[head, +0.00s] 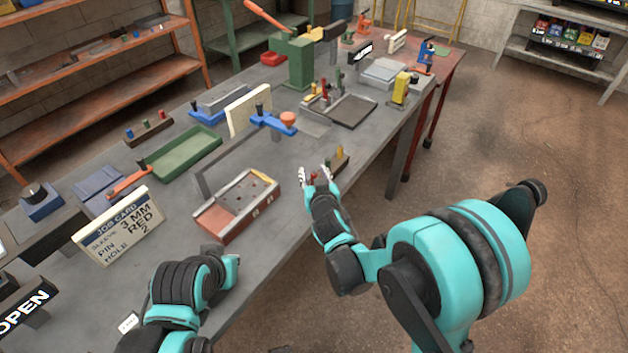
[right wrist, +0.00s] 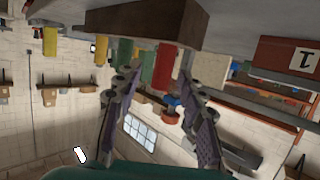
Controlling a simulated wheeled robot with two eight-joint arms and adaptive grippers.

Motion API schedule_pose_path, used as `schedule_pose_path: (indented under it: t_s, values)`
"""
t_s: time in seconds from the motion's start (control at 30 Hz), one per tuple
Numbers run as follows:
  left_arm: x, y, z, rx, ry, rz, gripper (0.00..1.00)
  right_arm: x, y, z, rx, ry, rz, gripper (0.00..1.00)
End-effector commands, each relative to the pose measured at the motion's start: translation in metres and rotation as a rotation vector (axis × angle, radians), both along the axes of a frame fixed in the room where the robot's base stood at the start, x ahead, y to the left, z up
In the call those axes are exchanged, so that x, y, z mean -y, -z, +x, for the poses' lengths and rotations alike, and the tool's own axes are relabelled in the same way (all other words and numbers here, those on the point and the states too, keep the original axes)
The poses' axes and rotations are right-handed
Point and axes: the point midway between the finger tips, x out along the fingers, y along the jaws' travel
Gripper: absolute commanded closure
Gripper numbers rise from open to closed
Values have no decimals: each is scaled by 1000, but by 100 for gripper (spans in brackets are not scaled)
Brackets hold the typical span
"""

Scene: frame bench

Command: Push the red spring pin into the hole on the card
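The white job card (head: 118,225) stands at the left and reads sleeve 3 mm, pin red, hole 2. The red-and-grey fixture (head: 237,207) with numbered holes on its front lies mid-bench; its face marked 1 shows in the right wrist view (right wrist: 300,57). My right gripper (head: 314,172) is open at the bench's front edge, beside a small dark pin rack (head: 340,163). A red pin (right wrist: 165,68) shows between its spread fingers in the right wrist view, not visibly gripped. My left gripper (head: 230,264) hangs low at the front edge; its fingers are unclear.
A yellow pin (head: 339,152) stands in the small rack. A green tray (head: 183,153), a blue clamp (head: 270,121) and a green press (head: 294,62) stand farther back. Another rack with coloured pieces (head: 148,132) is at the back left. Bare bench lies right of the fixture.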

Motion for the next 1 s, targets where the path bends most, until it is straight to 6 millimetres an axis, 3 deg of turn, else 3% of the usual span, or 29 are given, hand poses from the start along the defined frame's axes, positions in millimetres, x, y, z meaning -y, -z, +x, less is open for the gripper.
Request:
schedule_pose_path:
  t_s: [0.07,0.2,0.67,0.97,1.0]
  values:
    - [0,-1,0,0,0,0,100,0,-1,0,0,0,0,63]
    - [0,-1,0,0,0,0,100,0,-1,0,0,0,0,100]
    - [0,-3,0,0,0,0,100,0,-5,-1,0,0,0,100]
    - [0,-27,0,0,0,0,100,0,-47,-1,0,0,0,100]
    - [0,-29,0,0,0,0,100,11,-50,-1,-1,4,1,100]
